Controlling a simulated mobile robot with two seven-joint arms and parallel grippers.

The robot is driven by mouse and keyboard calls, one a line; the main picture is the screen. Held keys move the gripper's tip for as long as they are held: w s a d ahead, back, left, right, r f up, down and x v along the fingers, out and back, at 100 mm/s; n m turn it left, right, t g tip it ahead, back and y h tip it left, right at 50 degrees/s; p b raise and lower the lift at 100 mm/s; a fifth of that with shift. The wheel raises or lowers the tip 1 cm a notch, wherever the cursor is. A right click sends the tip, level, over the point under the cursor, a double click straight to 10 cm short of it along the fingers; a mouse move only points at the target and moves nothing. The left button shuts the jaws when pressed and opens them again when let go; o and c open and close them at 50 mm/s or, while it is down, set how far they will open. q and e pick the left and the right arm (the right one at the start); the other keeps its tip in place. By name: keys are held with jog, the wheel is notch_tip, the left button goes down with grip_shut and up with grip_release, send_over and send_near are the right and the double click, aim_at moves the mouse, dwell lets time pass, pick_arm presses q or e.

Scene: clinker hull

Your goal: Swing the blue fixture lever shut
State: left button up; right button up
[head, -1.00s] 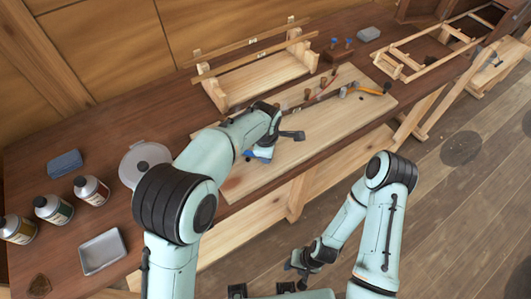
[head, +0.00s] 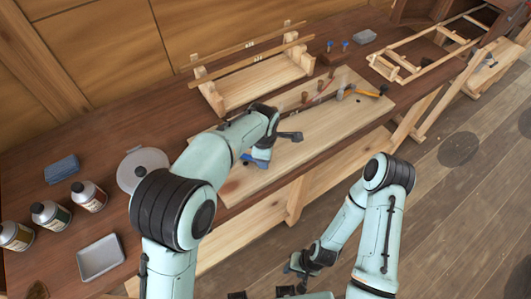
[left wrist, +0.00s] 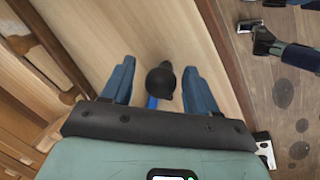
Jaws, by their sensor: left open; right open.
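My left gripper (head: 257,160) hangs over the pale wooden board on the bench, fingers pointing down. In the left wrist view its two blue fingers (left wrist: 160,66) stand apart. Between them is the lever's black round knob (left wrist: 160,85), with a short piece of the blue lever (left wrist: 152,103) below it. A gap shows on each side of the knob, so neither finger visibly touches it. The gripper hides the rest of the lever, and the head view does not show the lever clearly. My right gripper (head: 298,265) is low, off the bench's front edge, and holds nothing visible.
The pale board (head: 235,187) bears pegs and an orange-handled tool (head: 368,93) at its far end. A wooden frame (head: 265,83) stands behind.

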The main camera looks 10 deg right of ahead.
pick_arm(q)
notch_tip(320, 180, up, 13)
jog(key=s, duration=0.2)
jog(key=shift+a+f+p, duration=0.2)
jog(key=shift+a+p, duration=0.1)
jog(key=shift+a, duration=0.1)
jog(key=shift+s, duration=0.15)
